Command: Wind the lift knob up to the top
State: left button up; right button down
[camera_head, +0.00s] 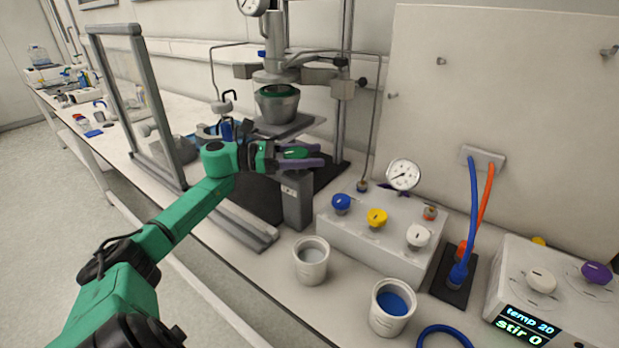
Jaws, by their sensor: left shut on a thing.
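My left gripper (305,155) reaches in from the left, its purple fingers at the top of the grey lift column (297,205). It is shut on what appears to be the lift knob; the fingers hide most of it, so its turn cannot be read. Just behind and above, the lift platform (302,125) carries a grey reactor vessel (278,106) with a green rim. The vessel sits below the reactor head (282,74), with a gap visible between them. My right gripper is not in view.
A raised grey-framed shield (165,120) stands left of the reactor, close to my left arm. A valve box (380,235) with coloured knobs and a gauge (404,174) is at right. Two cups, one empty-looking (311,262) and one with blue liquid (393,303), stand in front.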

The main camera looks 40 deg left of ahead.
pick_arm(q)
jog(key=shift+s+d+f+m+g+h+b, duration=0.1)
jog(key=shift+s+m+g+h+b, duration=0.05)
jog(key=shift+m+g+h+b, duration=0.85)
jog(key=shift+s+d+m+g+h+b, duration=0.2)
jog(key=shift+m+g+h+b, duration=0.3)
jog(key=shift+m+g, duration=0.55)
jog(key=shift+s+d+m+g+h+b, duration=0.1)
jog(key=shift+s+m+g+h+b, duration=0.3)
jog(key=shift+g, duration=1.05)
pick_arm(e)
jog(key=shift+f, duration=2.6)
pick_arm(q)
jog(key=shift+w+m+g, duration=0.1)
jog(key=shift+m+g, duration=0.2)
jog(key=shift+m, duration=0.05)
jog(key=shift+r, duration=0.2)
jog(key=o, duration=1.3)
